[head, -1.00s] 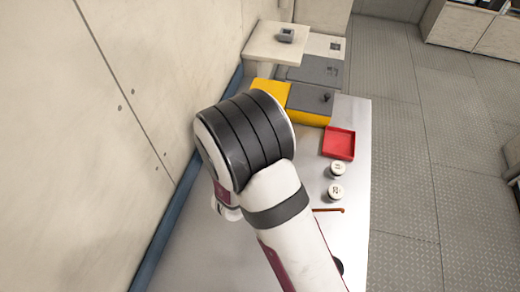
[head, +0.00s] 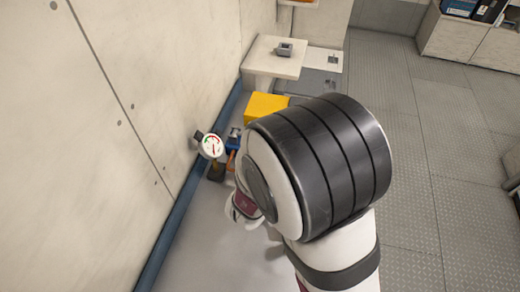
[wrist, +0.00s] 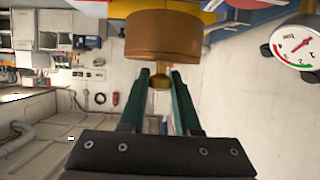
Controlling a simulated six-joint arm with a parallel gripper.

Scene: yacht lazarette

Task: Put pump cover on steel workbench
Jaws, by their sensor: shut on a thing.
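The pump cover (wrist: 163,36), as I take it, is a brown, copper-coloured round piece with a small brass knob, at the top middle of the wrist view. My gripper (wrist: 160,78) has its two green fingers shut on that knob, with the round body beyond the fingertips. In the head view my arm hides the gripper. I cannot tell there whether a small brown shape beside the gauge is the cover. The steel workbench (head: 195,245) is the pale grey surface along the wall, largely covered by my arm.
A yellow box (head: 265,106) is behind. A pale shelf (head: 272,60) holds a small grey item. Floor lies open at right.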

